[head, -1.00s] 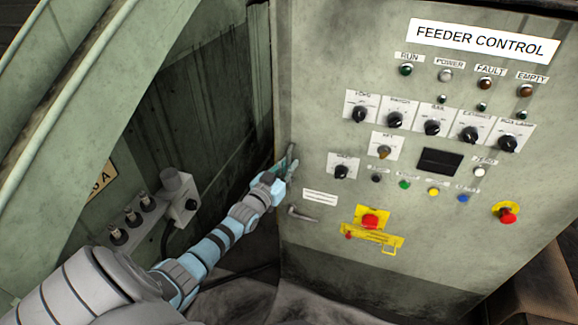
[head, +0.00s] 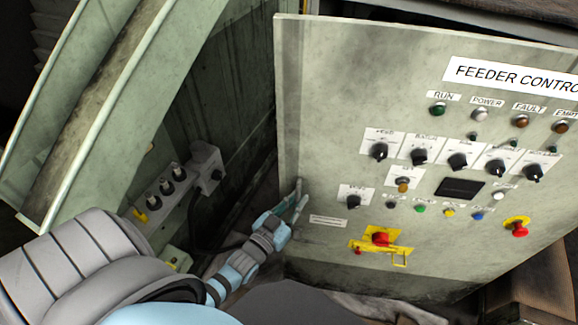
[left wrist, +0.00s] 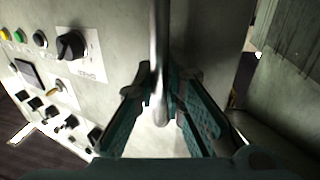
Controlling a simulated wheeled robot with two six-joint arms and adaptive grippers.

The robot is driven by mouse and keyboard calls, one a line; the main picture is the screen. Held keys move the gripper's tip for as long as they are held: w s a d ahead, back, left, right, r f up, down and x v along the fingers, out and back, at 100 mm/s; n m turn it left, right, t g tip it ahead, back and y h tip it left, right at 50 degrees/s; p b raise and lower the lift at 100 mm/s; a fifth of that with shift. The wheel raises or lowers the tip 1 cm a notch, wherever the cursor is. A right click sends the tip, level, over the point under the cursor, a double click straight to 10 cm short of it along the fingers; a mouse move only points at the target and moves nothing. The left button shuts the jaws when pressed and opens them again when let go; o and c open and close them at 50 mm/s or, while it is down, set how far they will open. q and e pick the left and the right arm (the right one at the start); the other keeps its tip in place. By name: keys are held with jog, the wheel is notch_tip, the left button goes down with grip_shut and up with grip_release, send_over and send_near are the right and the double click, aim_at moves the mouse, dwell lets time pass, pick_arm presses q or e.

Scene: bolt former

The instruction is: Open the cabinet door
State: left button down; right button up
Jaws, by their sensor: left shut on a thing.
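The cabinet door (head: 340,100) is a grey-green panel with the "FEEDER CONTROL" label and rows of knobs and buttons. A dark gap shows along its top edge, and the door looks ajar. My left gripper (head: 298,200) is at the door's left edge, below mid-height. In the left wrist view my left gripper (left wrist: 160,105) has its teal fingers shut around a vertical metal handle bar (left wrist: 159,50). The handle is mostly hidden by the fingers in the head view. My right gripper is not in view.
A curved green machine guard (head: 110,100) stands at the left. A grey socket box (head: 205,165) with several plugs is behind my left arm. A red emergency button on a yellow plate (head: 380,238) and another red button (head: 519,229) are on the door.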

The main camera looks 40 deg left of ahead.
pick_arm(q)
jog(key=s+d+p, duration=0.1)
jog(key=s+d, duration=0.5)
jog(key=s, duration=0.3)
jog(key=shift+s+d+p, duration=0.15)
jog(key=shift+s+p, duration=0.2)
jog(key=shift+p, duration=0.05)
jog(key=c, duration=1.7)
grip_release()
jog(key=shift+o, duration=0.2)
jog(key=s, duration=1.2)
